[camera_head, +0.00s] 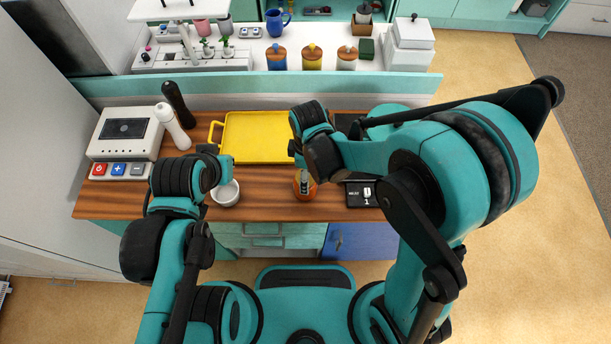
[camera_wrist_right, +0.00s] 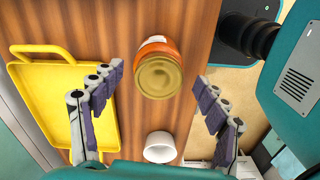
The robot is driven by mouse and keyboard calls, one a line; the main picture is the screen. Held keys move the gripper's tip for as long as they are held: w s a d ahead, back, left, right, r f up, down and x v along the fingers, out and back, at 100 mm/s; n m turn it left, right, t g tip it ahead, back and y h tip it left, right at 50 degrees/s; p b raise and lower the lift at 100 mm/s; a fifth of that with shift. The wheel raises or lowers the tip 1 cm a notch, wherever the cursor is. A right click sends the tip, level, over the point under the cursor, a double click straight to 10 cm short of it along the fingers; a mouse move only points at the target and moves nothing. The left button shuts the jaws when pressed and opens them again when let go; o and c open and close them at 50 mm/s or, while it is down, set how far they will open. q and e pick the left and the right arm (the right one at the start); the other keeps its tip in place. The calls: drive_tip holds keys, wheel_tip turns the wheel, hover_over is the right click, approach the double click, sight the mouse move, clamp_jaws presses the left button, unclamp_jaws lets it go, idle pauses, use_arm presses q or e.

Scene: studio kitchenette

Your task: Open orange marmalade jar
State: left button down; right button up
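The orange marmalade jar (camera_head: 304,187) stands upright on the wooden counter near its front edge, partly hidden by my right gripper in the head view. In the right wrist view its gold lid (camera_wrist_right: 158,77) is on, with the orange body (camera_wrist_right: 157,47) behind it. My right gripper (camera_head: 300,158) is above and close to the jar. In the right wrist view its fingers (camera_wrist_right: 160,82) are spread wide on either side of the lid, apart from it and holding nothing. My left gripper (camera_head: 221,168) is just above a white bowl at the left; its fingers are mostly hidden.
The white bowl (camera_head: 226,193) also shows in the right wrist view (camera_wrist_right: 160,147). A yellow tray (camera_head: 258,137) lies behind the jar. A black display device (camera_head: 361,195) is to its right. White and black bottles (camera_head: 173,127) and a white appliance (camera_head: 125,135) stand at left.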

drive_tip(key=c, duration=0.6)
drive_tip(key=shift+o, duration=0.2)
drive_tip(key=shift+r, duration=0.15)
